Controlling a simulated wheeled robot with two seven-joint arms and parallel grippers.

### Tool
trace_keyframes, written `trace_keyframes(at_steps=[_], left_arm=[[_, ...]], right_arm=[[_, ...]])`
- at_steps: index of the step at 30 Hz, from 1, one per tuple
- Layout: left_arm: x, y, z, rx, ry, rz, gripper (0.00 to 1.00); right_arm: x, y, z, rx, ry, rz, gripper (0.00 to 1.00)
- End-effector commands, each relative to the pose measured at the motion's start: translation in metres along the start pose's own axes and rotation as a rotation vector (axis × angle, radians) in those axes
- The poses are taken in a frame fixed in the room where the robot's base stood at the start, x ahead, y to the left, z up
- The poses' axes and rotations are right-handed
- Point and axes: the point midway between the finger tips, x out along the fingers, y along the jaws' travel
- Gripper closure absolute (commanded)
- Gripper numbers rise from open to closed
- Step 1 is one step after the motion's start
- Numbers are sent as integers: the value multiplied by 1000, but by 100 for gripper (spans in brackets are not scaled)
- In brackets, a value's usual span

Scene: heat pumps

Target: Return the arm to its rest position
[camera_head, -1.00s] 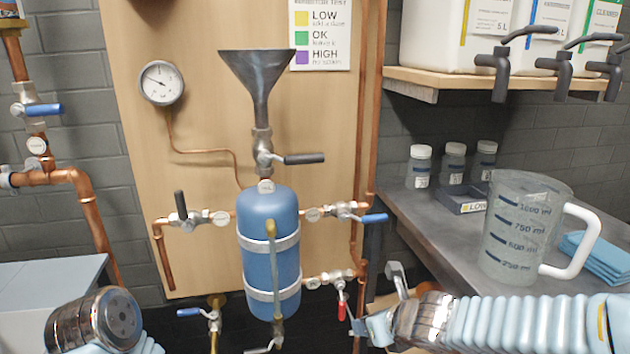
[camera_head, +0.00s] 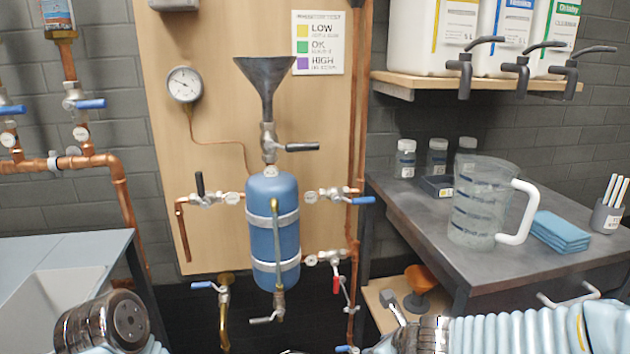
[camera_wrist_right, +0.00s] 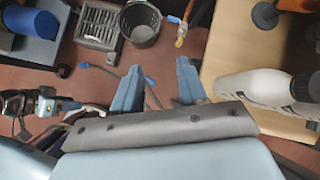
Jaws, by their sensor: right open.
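My right arm (camera_head: 500,335) comes in low from the right in the head view, along the bottom edge. Its gripper is mostly cut off there. In the right wrist view my right gripper (camera_wrist_right: 158,86) has its two blue fingers apart with nothing between them; floor and a thin hose show beyond. My left arm (camera_head: 105,322) shows at the bottom left of the head view, ending in a dark rounded joint; no left fingers can be seen.
A blue tank (camera_head: 273,230) with a funnel (camera_head: 266,80) and valves is on the wooden board. A measuring jug (camera_head: 480,205) stands on the grey bench (camera_head: 405,210) at right.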

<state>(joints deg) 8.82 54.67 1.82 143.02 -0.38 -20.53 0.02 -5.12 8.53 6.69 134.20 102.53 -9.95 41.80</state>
Motion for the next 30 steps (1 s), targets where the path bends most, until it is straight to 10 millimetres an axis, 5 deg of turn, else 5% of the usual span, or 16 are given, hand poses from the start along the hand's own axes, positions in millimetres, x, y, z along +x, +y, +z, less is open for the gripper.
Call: trace_keyframes(at_steps=[8,14,21,25,30], left_arm=[[0,0,0,0,0,0,57],[0,0,0,0,0,0,57],[0,0,0,0,0,0,57],[0,0,0,0,0,0,57],[0,0,0,0,0,0,57]], right_arm=[[46,11,-58,-418,131,57,58],[88,34,-125,-921,204,196,58],[131,106,-228,-1752,26,520,58],[134,143,-258,-2020,-158,619,58],[133,164,-272,-2157,-286,654,58]])
